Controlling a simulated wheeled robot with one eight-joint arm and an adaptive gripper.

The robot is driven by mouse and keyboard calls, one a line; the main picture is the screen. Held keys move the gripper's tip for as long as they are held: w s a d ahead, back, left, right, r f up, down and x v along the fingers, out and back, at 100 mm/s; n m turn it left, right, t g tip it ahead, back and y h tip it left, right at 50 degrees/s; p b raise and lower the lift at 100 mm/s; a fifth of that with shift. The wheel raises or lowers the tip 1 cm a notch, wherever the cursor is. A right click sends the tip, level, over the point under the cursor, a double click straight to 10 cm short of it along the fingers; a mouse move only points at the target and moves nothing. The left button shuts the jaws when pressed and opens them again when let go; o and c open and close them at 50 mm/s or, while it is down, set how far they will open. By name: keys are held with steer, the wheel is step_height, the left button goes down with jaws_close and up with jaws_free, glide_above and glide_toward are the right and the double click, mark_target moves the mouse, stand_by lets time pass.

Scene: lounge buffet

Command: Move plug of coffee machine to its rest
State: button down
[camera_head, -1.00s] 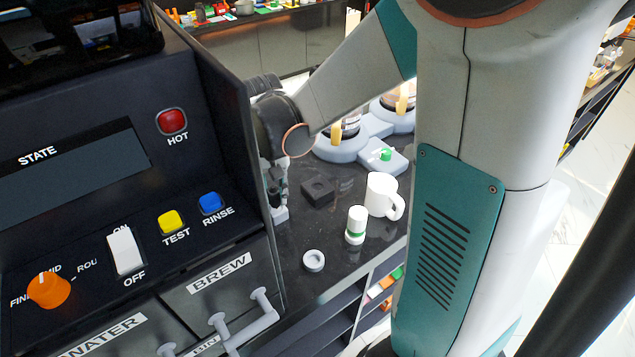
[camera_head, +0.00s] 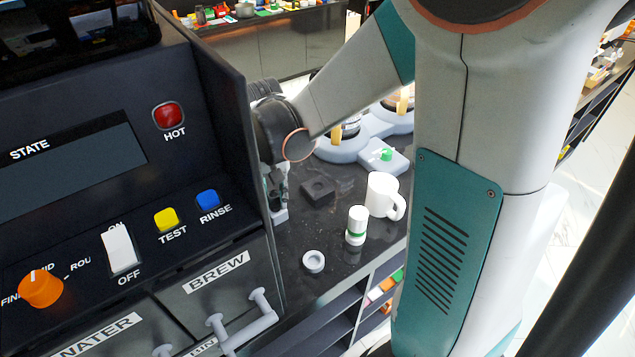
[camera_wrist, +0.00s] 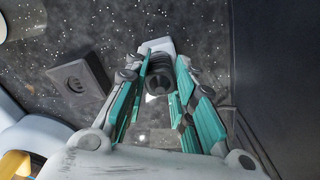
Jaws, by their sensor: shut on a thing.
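The coffee machine (camera_head: 60,185) is a dark housing filling the left of the head view. My gripper (camera_head: 277,192) is beside its right side panel, low over the counter and partly hidden. In the wrist view my gripper (camera_wrist: 163,70) is shut on the dark, ribbed plug (camera_wrist: 185,82), which sits between the fingers. A pale block (camera_wrist: 158,46) lies just beyond the fingertips; whether the plug touches it I cannot tell. A dark square block with a recess (camera_head: 318,191) lies on the counter to the gripper's right; it also shows in the wrist view (camera_wrist: 78,88).
A white mug (camera_head: 382,195), a white bottle with a green band (camera_head: 356,226) and a pale ring (camera_head: 313,261) stand on the dark counter. Grey appliances (camera_head: 345,148) stand behind. In the wrist view, the machine's dark wall (camera_wrist: 275,70) is close at the right.

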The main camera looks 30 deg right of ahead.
mark_target(274, 194)
steer(key=shift+f, duration=0.2)
steer(key=c, duration=1.3)
jaws_free()
steer(key=shift+c, duration=0.5)
steer(key=shift+c, duration=0.8)
steer(key=shift+r, duration=0.1)
steer(key=shift+r+p, duration=2.35)
steer(key=shift+r, duration=1.1)
